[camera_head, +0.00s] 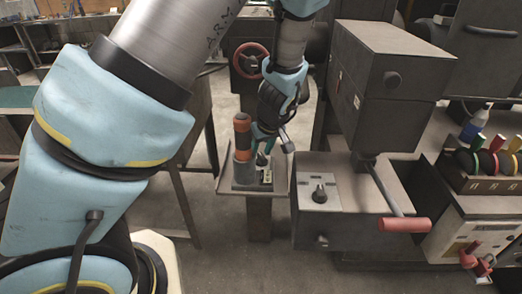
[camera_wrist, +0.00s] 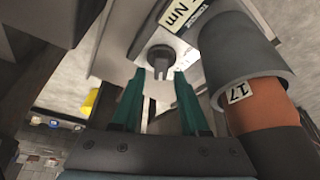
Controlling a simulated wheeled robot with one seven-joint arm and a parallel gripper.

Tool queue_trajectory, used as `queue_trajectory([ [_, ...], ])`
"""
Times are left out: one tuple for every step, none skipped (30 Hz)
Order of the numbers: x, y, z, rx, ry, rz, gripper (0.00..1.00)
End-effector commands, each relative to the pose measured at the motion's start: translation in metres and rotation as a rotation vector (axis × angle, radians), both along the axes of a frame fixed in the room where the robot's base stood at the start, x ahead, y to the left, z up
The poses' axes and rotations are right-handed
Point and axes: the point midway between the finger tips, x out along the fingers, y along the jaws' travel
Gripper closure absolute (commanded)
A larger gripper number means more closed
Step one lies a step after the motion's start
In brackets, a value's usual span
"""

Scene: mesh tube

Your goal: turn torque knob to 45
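The torque knob (camera_wrist: 160,57) is a small dark grey knob with a slotted end. In the wrist view it sticks out of a pale plate, beside a white label (camera_wrist: 184,14) reading "TORQUE" and "Nm". My gripper (camera_wrist: 160,80) has two teal fingers spread apart, with nothing between them. The knob is just beyond the fingertips, roughly centred between them; I see no contact. In the head view my gripper (camera_head: 266,148) is over the small stand (camera_head: 226,187) and hides the knob. The dial setting is not readable.
An orange and grey cylinder (camera_head: 243,137) stands upright close beside my gripper; it also shows in the wrist view (camera_wrist: 240,60), tagged 17. To the right is a grey machine box with another black knob (camera_head: 319,193) and a red-handled lever (camera_head: 404,224).

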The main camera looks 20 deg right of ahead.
Motion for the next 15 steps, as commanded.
queue_trajectory([
  [0.000,0.000,0.000,0.000,0.000,0.000,0.50],
  [0.000,0.000,0.000,0.000,0.000,0.001,0.50],
  [0.000,0.000,0.000,0.000,0.000,0.001,0.50],
  [0.000,0.000,0.000,0.000,0.000,0.001,0.50],
  [0.000,0.000,0.000,0.000,0.000,0.001,0.50],
  [0.000,0.000,0.000,0.000,0.000,0.001,0.50],
  [0.000,0.000,0.000,0.001,0.000,0.001,0.50],
  [0.000,0.000,0.000,0.000,0.000,0.001,0.50],
  [0.000,0.000,0.001,0.000,0.000,0.001,0.50],
  [-0.001,0.000,0.002,-0.001,-0.001,0.001,0.50],
  [-0.001,-0.001,0.004,-0.002,-0.001,0.000,0.50],
  [-0.002,-0.001,0.007,-0.002,-0.002,0.000,0.50],
  [-0.004,-0.001,0.010,-0.002,-0.002,0.000,0.50],
  [-0.006,-0.001,0.014,-0.002,-0.002,-0.001,0.50],
  [-0.008,-0.002,0.020,-0.004,-0.002,-0.002,0.50],
])
